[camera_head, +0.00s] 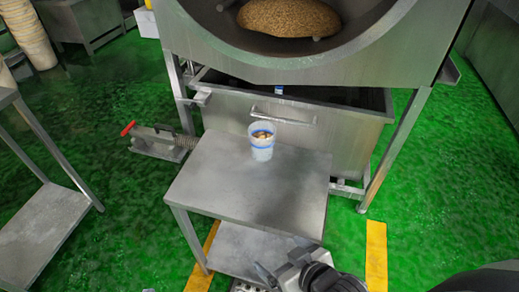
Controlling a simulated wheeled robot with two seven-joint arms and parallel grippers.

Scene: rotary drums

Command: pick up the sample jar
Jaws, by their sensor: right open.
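The sample jar (262,147) is a small whitish cup with a blue band and brownish contents. It stands upright near the back edge of a small metal table (225,185). My right gripper (268,270) is at the bottom of the view, in front of the table's near edge. It is open and apart from the jar, with nothing visible between its fingers. My left gripper is not in view.
A large metal drum (320,65) with grainy material stands behind the table, above a metal bin with a handle (282,119). A valve with a red handle (128,128) is at left. Another metal table (45,215) stands far left. The small table's top is otherwise clear.

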